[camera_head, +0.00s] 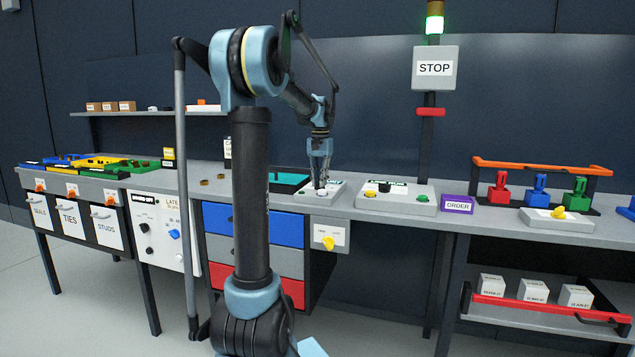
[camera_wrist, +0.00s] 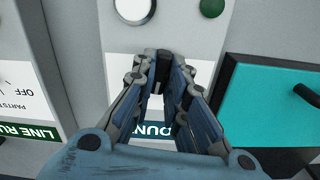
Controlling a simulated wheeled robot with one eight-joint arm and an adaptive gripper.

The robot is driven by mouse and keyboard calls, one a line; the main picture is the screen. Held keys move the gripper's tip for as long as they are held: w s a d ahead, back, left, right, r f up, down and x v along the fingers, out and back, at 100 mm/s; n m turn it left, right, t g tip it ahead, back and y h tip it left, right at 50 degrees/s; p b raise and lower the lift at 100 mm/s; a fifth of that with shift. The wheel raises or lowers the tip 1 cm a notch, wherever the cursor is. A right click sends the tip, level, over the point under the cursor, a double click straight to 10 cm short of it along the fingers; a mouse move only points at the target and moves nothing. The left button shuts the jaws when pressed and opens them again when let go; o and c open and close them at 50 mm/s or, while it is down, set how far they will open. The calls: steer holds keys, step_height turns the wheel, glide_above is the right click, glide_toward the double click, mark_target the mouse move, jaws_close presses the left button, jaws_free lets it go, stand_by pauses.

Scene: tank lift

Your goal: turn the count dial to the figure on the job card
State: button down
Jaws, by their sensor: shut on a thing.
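My gripper (camera_head: 320,183) points down over a small light grey control box (camera_head: 308,196) on the bench, left of the line panel. In the wrist view my gripper (camera_wrist: 161,82) has its two fingers closed around a small dark knob (camera_wrist: 163,56), the count dial, on a white plate. The fingers cover most of the dial, so its pointer and figures cannot be read. A green label (camera_wrist: 155,130) on the box shows only part of its word, "OUN". I cannot pick out or read a job card; a purple block marked ORDER (camera_head: 457,204) stands farther right.
A teal tray (camera_wrist: 275,105) lies close beside the box. On its other side is a line panel (camera_wrist: 28,55) with a dial (camera_head: 385,187). A white button (camera_wrist: 135,9) and a green button (camera_wrist: 212,6) sit on the dial's box. A STOP sign (camera_head: 435,68) hangs above the bench.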

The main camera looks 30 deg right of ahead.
steer(key=shift+a+m, duration=0.1)
steer(key=shift+m, duration=0.9)
steer(key=c, duration=1.6)
jaws_free()
steer(key=shift+r, duration=0.1)
step_height(320, 180, up, 12)
steer(key=shift+w, duration=0.1)
